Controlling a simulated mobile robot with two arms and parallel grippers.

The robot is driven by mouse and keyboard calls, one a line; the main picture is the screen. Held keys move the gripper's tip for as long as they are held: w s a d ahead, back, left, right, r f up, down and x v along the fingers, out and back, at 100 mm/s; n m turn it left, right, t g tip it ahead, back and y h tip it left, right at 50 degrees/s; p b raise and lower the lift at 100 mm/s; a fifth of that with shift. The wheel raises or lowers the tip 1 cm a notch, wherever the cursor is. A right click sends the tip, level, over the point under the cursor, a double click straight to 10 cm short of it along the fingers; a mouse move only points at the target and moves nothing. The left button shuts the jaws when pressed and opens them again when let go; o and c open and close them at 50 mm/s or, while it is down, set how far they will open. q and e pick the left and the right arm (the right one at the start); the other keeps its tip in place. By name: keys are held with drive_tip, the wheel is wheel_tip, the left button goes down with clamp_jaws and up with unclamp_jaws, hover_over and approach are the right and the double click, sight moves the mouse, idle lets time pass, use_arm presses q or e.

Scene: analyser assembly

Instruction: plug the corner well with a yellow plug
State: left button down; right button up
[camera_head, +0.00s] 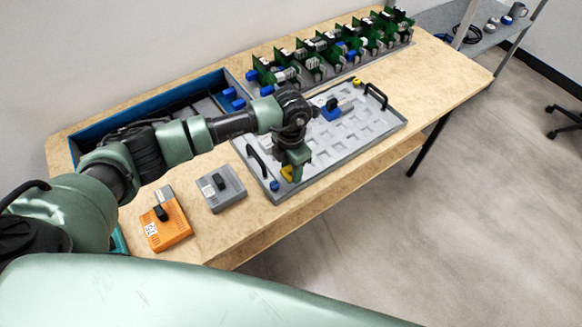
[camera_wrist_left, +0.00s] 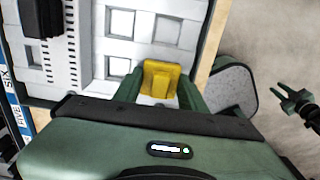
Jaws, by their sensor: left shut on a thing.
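My left gripper (camera_head: 288,172) is shut on a yellow plug (camera_wrist_left: 160,79), low over the near corner of the grey tray (camera_head: 352,148). In the wrist view the plug sits between the two green fingers, over or at a square well near the tray's edge; I cannot tell whether it is seated. Another yellow piece (camera_head: 357,82) is at the tray's far corner, and a blue plug (camera_head: 274,185) is at the near-left corner. My right gripper (camera_wrist_left: 294,100) shows at the right of the wrist view, fingers apart and empty, over the floor.
A grey-and-blue module (camera_head: 333,109) lies on the tray, which has black handles (camera_head: 376,95). An orange module (camera_head: 166,220) and a grey module (camera_head: 221,188) lie on the table to the left. Green racks (camera_head: 330,50) line the back; a blue-walled bin (camera_head: 86,140) stands behind my arm.

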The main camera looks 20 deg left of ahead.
use_arm(q)
drive_tip(key=shift+s+f, duration=0.1)
drive_tip(key=shift+f, duration=0.15)
drive_tip(key=c, duration=0.7)
unclamp_jaws()
drive_tip(key=shift+c, duration=0.2)
drive_tip(key=shift+s+f, duration=0.1)
drive_tip(key=c, duration=0.4)
drive_tip(key=shift+o, duration=0.2)
drive_tip(key=shift+r, duration=0.25)
drive_tip(key=shift+w+a+b, duration=0.2)
drive_tip(key=shift+w+b, duration=0.1)
drive_tip(key=shift+b, duration=0.2)
drive_tip(key=shift+r+p, duration=1.15)
drive_tip(key=shift+r, duration=0.85)
idle(0.4)
